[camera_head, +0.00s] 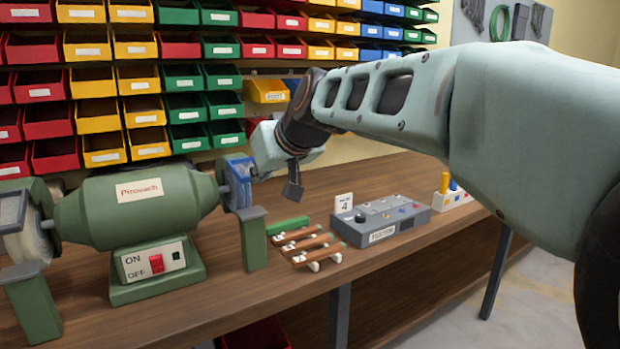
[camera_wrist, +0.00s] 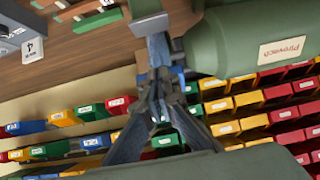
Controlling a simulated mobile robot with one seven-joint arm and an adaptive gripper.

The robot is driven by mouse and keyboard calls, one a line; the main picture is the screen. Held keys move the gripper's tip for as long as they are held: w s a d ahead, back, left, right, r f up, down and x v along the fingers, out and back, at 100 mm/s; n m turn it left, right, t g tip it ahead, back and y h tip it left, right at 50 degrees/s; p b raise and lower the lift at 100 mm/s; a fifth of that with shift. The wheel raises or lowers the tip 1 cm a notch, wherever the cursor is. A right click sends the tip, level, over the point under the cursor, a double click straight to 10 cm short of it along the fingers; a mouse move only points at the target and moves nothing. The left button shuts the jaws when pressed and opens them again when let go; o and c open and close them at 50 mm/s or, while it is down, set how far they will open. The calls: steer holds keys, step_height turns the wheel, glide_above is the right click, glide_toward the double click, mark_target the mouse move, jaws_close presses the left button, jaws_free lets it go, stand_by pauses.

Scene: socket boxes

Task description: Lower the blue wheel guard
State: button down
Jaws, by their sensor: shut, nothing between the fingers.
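A green bench grinder (camera_head: 140,205) stands on the wooden bench, with a wheel at each end. The blue wheel guard (camera_head: 238,168) sits over the wheel at its right end; it also shows in the wrist view (camera_wrist: 157,50). My gripper (camera_wrist: 160,82) is shut and empty, with its fingertips right at the guard. I cannot tell whether they touch it. In the head view my gripper (camera_head: 252,170) comes at the guard from the right, and its fingertips are hard to make out. The left wheel has a grey guard (camera_head: 13,208).
Several red, yellow, green and blue bins (camera_head: 140,80) line the wall behind. A green post (camera_head: 252,240) stands before the right wheel.

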steer(key=shift+f+b, duration=0.9)
steer(key=shift+f, duration=0.35)
